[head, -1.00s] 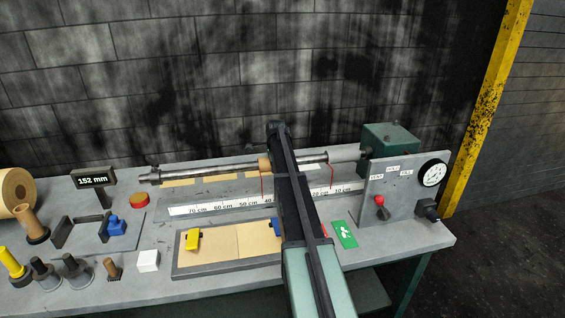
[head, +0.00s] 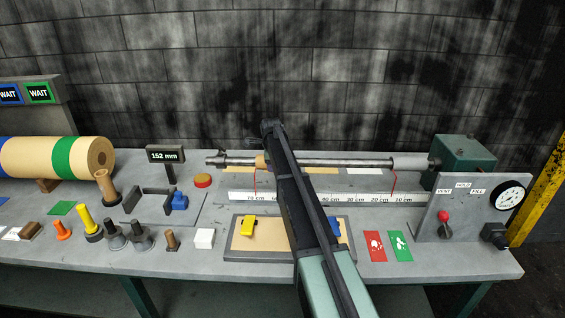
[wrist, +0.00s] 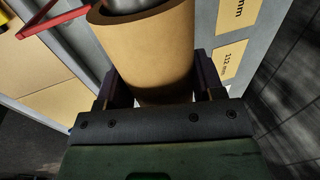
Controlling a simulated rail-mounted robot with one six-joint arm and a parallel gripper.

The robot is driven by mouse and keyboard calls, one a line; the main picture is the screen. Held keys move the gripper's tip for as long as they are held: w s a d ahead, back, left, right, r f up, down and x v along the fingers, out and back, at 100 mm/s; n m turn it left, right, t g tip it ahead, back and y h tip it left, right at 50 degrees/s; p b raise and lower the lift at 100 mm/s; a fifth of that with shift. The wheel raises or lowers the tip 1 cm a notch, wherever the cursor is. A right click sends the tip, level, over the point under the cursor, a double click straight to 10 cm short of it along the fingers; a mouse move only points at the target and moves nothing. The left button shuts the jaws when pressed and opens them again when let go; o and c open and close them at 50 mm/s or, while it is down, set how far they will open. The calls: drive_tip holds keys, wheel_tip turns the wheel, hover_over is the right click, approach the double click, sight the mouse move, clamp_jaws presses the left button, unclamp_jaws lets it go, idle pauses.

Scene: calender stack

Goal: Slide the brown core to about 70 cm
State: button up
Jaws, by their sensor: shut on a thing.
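The brown core (head: 261,161) sits around the horizontal steel shaft (head: 340,163), near the shaft's left end. A thin red pointer (head: 254,180) hangs from it over the white scale (head: 350,197), close to the 70 cm label. In the wrist view the core (wrist: 150,45) fills the space between the two dark jaws of my gripper (wrist: 160,88), which is shut on it. In the head view my own arm hides the jaws and the scale labels around 60 and 50 cm.
A green housing (head: 465,158) and a panel with a red-knobbed lever (head: 444,218) stand at the right. A second red pointer (head: 394,182) hangs near 10 cm. Below the scale lies a tray (head: 238,257) with a yellow block (head: 248,226). A 152 mm display (head: 165,155) stands left.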

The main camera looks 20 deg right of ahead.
drive_tip(key=shift+a, duration=0.1)
drive_tip(key=o, duration=1.3)
drive_tip(key=p+v, duration=1)
drive_tip(key=shift+a+r, duration=0.1)
drive_tip(key=shift+r, duration=0.3)
